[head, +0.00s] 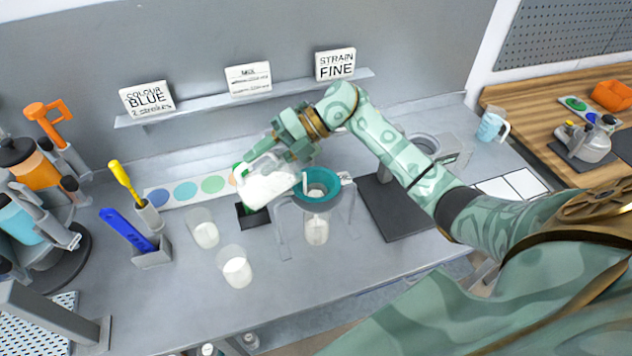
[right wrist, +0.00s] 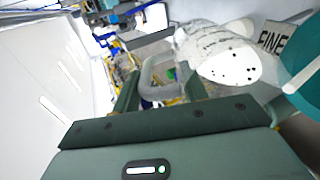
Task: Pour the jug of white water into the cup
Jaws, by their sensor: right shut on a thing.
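My right gripper (head: 288,140) is shut on the jug (head: 268,183), a clear vessel with white contents. The jug is tilted with its mouth toward the right, beside and above the teal funnel (head: 321,184). In the right wrist view the jug's grey handle (right wrist: 150,78) lies between my fingers (right wrist: 162,92), and its white body (right wrist: 222,55) points at the teal funnel (right wrist: 303,75). The funnel sits on a clear stand. A clear cup (head: 316,231) stands under it with some white in it. I cannot tell whether liquid is flowing. My left gripper is out of view.
Two clear cups, one (head: 204,232) behind the other (head: 236,270), hold white at the front left. A blue tool in a holder (head: 152,257) stands further left. A sign shelf (head: 220,103) runs along the back wall.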

